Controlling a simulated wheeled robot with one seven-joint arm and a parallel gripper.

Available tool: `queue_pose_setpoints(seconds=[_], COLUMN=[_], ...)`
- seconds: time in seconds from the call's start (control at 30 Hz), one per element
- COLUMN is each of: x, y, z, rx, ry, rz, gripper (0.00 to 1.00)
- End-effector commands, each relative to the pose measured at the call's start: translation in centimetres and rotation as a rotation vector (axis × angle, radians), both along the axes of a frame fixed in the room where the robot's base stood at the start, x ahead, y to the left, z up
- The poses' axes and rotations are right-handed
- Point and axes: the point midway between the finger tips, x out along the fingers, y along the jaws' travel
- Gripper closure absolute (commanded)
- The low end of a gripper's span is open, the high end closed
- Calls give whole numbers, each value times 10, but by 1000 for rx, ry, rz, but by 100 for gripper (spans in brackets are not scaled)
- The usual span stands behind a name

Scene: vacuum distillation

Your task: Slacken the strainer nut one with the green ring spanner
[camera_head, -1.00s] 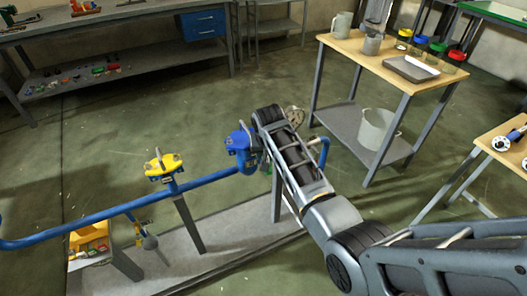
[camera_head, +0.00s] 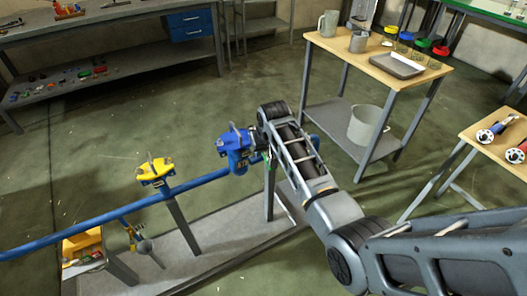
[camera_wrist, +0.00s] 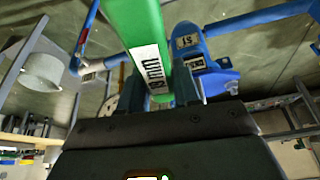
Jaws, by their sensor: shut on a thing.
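My gripper (camera_wrist: 173,90) is shut on the green ring spanner (camera_wrist: 138,42), which has a white size label and runs up out of the wrist view; its far end is out of frame. The blue strainer body (camera_wrist: 186,50), with white labels, is just right of the spanner in the wrist view. What looks like the same blue fitting (camera_head: 237,146) is beside the end of my arm in the head view. My arm hides my gripper and most of the spanner there. I cannot make out the strainer nut or whether the ring is on it.
A blue pipe (camera_head: 95,219) with a yellow-topped valve (camera_head: 155,170) runs along a grey base plate (camera_head: 205,253). A wooden-topped table (camera_head: 345,47) stands behind. A small table (camera_head: 470,140) at right holds blue and red tools. Open floor lies between the benches.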

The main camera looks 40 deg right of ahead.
Motion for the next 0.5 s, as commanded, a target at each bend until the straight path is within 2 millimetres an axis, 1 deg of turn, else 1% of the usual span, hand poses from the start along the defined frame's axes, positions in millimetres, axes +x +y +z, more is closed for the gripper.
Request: queue_pose_setpoints(seconds=[0.03,0.5], x=[1,1], y=[0,0], z=[4,29], rx=[-1,-1], ry=[-3,-3], rz=[0,0], gripper=[100,100])
